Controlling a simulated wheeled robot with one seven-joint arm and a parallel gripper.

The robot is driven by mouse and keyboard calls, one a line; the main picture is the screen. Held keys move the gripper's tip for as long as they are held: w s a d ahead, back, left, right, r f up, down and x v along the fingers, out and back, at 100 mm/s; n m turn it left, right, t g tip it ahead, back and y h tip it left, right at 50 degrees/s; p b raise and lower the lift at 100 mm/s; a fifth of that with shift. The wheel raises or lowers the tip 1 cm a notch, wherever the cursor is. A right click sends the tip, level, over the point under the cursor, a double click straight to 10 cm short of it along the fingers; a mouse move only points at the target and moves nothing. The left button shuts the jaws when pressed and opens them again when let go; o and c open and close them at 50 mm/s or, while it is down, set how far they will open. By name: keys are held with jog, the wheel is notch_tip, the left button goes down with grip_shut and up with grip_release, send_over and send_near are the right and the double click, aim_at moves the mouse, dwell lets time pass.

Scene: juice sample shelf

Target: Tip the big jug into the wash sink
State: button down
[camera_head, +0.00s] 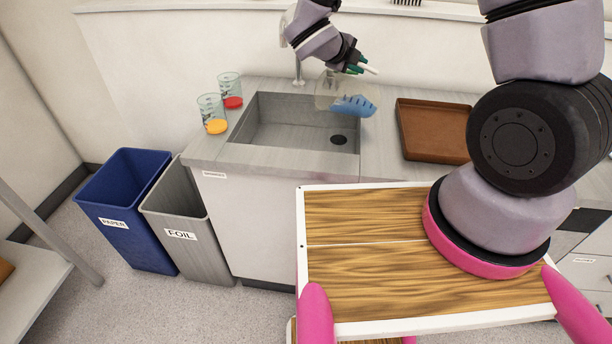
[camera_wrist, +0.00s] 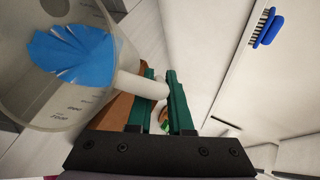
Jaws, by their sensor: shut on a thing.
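The big jug (camera_head: 326,92) is clear, with measuring marks and blue liquid (camera_head: 354,106) in it. It hangs tilted above the wash sink (camera_head: 244,124), near its right end and the dark drain. My gripper (camera_head: 358,68) is shut on the jug's pale handle. In the wrist view the green fingers of my gripper (camera_wrist: 158,84) close around the white handle (camera_wrist: 136,86), and the jug (camera_wrist: 108,62) fills the left side with the blue liquid collected toward one side. I cannot tell whether any liquid is leaving the jug.
A brown tray (camera_head: 402,133) lies on the counter right of the sink. Blue PAPER (camera_head: 122,200) and grey FOIL (camera_head: 190,225) bins stand below. A blue brush (camera_wrist: 264,28) shows in the wrist view.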

aim_at(334, 74)
jog(key=shift+s+a+r+t+h, duration=0.1)
jog(key=shift+s+a+t+h, duration=0.1)
jog(key=shift+a+h, duration=0.15)
jog(key=shift+s+a+t+h, duration=0.1)
jog(key=shift+a+t+h, duration=0.15)
jog(key=shift+a, duration=0.15)
dwell(0.8)
jog(key=shift+s+a+f+n+t+h, duration=0.1)
jog(key=shift+s+a+f+n+h, duration=0.15)
jog(key=shift+a, duration=0.3)
jog(key=shift+s+a+f+n+t+h, duration=0.1)
jog(key=shift+s+a+f+t+h, duration=0.15)
jog(key=shift+a, duration=0.35)
jog(key=shift+s+a+f+n+h, duration=0.1)
jog(key=shift+a+f+n+h, duration=0.1)
jog(key=shift+a+f, duration=0.25)
dwell(1.4)
jog(key=shift+s+a+h, duration=0.2)
jog(key=shift+a+h, duration=0.2)
jog(key=shift+a, duration=0.25)
dwell(0.9)
